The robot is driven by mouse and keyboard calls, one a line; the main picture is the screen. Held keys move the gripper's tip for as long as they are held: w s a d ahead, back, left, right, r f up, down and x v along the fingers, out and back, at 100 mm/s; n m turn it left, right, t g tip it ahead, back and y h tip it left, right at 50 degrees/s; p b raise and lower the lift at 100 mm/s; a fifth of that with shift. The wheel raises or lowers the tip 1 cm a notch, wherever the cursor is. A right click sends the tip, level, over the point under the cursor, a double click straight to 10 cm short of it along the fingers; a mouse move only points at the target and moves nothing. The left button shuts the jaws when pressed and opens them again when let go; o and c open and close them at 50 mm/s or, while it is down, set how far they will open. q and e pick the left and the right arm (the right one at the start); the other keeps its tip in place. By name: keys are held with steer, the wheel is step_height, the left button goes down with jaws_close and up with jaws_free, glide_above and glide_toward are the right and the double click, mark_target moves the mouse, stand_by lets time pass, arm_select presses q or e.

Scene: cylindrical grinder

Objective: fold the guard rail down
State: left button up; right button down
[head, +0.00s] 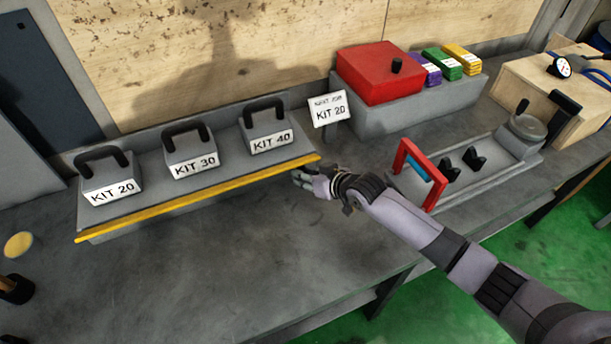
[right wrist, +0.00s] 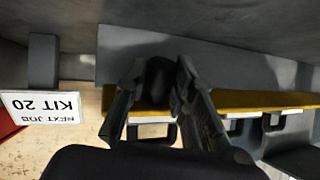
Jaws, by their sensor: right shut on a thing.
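The guard rail (head: 190,201) is a long yellow bar along the front edge of the grey kit shelf (head: 150,214). It also shows in the right wrist view (right wrist: 265,99). My right gripper (head: 300,178) is at the rail's right end, in front of the shelf. In the right wrist view, my right gripper (right wrist: 156,98) has its two fingers on either side of a dark rounded piece (right wrist: 158,78) at that end of the rail, and is shut on it. The fingers partly hide how this piece joins the rail.
Behind the rail stand grey kits with black handles: KIT 20 (head: 112,180), KIT 30 (head: 190,157) and KIT 40 (head: 267,128). A "next job KIT 20" sign (head: 330,108) is near the right end. The bench (head: 225,260) before the shelf is mostly clear.

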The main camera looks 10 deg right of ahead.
stand_by(0.3)
steer(key=c, duration=1.3)
jaws_free()
steer(key=shift+c, duration=0.2)
steer(key=v, duration=1.2)
